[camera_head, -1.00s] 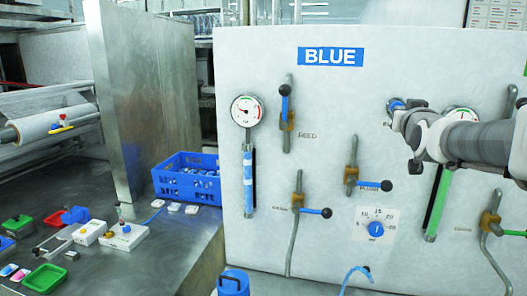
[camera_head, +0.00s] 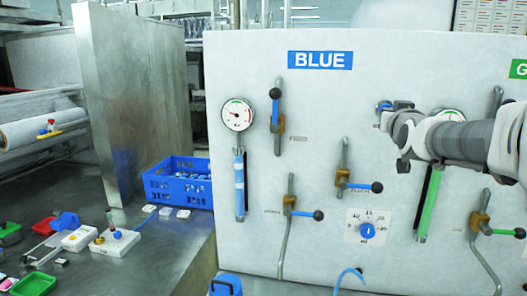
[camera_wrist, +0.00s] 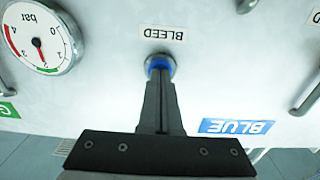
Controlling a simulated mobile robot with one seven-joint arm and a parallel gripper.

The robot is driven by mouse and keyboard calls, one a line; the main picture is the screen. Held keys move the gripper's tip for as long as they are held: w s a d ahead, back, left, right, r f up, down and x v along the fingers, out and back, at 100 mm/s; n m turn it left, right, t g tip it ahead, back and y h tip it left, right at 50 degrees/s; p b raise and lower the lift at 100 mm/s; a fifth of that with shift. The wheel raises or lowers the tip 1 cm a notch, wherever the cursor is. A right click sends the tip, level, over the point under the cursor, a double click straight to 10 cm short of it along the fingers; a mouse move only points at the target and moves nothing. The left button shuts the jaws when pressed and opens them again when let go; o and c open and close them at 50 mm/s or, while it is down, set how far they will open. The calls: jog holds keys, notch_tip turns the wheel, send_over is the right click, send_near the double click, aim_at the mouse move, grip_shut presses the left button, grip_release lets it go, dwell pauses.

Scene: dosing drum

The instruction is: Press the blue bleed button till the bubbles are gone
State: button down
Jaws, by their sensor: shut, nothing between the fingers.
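The blue bleed button (camera_wrist: 160,64) sits in a metal ring on the white panel, beside the upside-down BLEED label in the wrist view. My gripper (camera_wrist: 160,77) is shut and empty, its fingertips at the button's face and covering part of it; they look to be touching, but I cannot tell how far the button is pressed. In the head view the button (camera_head: 383,106) shows just left of my gripper (camera_head: 393,107). The blue sight tube (camera_head: 239,185) hangs below the round gauge (camera_head: 238,114). Lighter patches show in it, too small to tell as bubbles.
Lever valves, including the feed valve (camera_head: 276,115), stand out from the panel left of and below my arm. A blue dial (camera_head: 367,231) is lower on the panel. A blue crate (camera_head: 178,183) and small items stand on the metal bench at left.

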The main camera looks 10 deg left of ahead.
jog(key=shift+w, duration=0.2)
jog(key=shift+s, duration=0.15)
jog(key=shift+s+b, duration=0.75)
jog(key=shift+b, duration=0.15)
jog(key=shift+w, duration=0.1)
